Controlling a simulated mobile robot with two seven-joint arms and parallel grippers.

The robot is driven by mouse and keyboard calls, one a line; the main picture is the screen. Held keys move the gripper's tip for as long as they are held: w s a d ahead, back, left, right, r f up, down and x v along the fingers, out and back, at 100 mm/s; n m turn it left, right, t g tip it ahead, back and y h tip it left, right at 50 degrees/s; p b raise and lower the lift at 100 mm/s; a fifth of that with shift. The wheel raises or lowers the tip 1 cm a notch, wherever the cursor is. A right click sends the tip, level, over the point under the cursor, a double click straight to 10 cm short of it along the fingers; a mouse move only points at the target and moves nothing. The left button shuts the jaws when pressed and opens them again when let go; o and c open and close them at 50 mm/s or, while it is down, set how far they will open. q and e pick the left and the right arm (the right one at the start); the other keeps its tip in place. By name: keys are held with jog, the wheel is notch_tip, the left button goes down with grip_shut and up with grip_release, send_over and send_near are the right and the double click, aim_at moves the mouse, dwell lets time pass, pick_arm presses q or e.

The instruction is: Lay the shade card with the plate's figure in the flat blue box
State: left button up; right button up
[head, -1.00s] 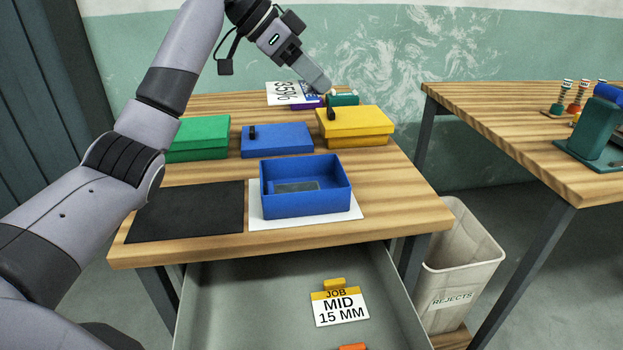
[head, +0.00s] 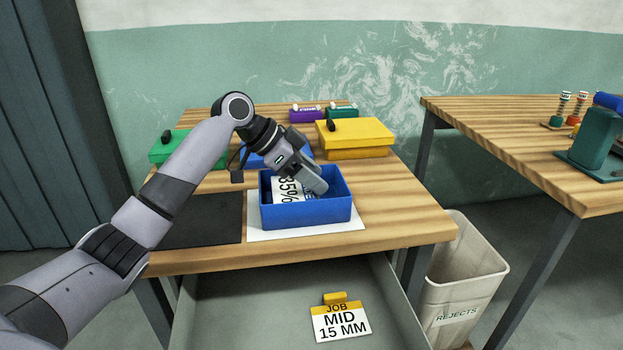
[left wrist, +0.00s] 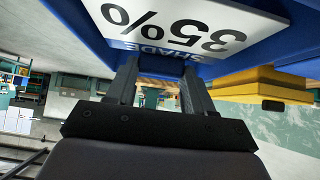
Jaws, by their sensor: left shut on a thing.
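The shade card (head: 290,189) is white with "35%" in black; in the left wrist view (left wrist: 180,25) it also reads "SHADE". It is down inside the open blue box (head: 305,217), tilted, with its lower part hidden by the front wall. My left gripper (head: 319,188) is shut on the card's edge, at the box's opening; its fingers (left wrist: 159,70) also show in the left wrist view. A white plate with a yellow top reading "JOB MID 15 MM" (head: 340,322) is in the open drawer. My right gripper is not in view.
The blue box stands on a white sheet (head: 262,234) beside a black mat (head: 205,225). Behind are a green box (head: 165,150), a lidded blue box (head: 262,158) partly behind my arm, and a yellow box (head: 355,138). A rejects bin (head: 460,275) stands right.

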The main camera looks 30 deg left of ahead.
pick_arm(q)
jog(key=shift+f, duration=0.3)
jog(key=shift+f, duration=0.15)
jog(key=o, duration=1)
jog(key=v, duration=1.2)
jog(key=shift+r+p, duration=0.2)
jog(key=shift+p, duration=0.15)
